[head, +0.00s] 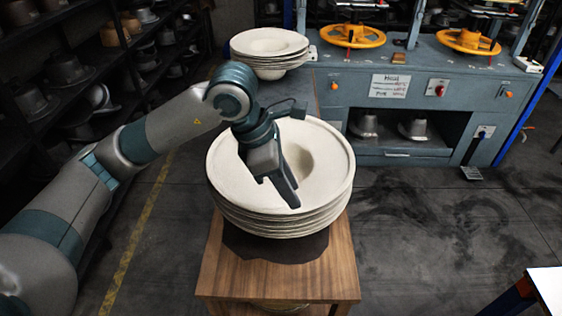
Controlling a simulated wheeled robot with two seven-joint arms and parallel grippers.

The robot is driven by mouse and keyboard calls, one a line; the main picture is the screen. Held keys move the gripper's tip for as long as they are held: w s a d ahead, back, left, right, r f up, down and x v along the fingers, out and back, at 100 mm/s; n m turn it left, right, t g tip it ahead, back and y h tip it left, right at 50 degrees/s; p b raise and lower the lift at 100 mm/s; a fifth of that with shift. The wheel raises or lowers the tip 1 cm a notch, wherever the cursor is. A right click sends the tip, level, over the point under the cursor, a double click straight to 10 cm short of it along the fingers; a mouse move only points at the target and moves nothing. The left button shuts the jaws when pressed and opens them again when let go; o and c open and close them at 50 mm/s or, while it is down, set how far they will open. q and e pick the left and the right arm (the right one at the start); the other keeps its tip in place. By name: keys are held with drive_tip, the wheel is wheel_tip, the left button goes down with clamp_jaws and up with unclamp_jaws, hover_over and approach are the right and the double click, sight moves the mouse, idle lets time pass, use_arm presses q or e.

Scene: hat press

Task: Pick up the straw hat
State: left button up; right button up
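A stack of cream straw hats (328,170) with wide round brims lies on a small wooden table (278,279), crowns sunk downward like bowls. My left gripper (285,192) hangs over the top hat, its fingers pointing down and toward the front of the brim. The fingers overlap in this view, so I cannot tell whether they are open or shut, or whether they touch the hat. No hat is visibly lifted from the stack. My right gripper is not in view.
A second stack of hats (268,43) sits at the back, at the left end of the blue-grey press bench (430,90) with yellow handwheels. Dark shelves (60,75) of hat forms line the left. A white-topped table (548,289) shows at lower right. The floor on the right is clear.

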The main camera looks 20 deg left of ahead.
sight(299, 211)
use_arm(q)
drive_tip(key=shift+d+f, duration=0.1)
drive_tip(key=shift+f, duration=0.2)
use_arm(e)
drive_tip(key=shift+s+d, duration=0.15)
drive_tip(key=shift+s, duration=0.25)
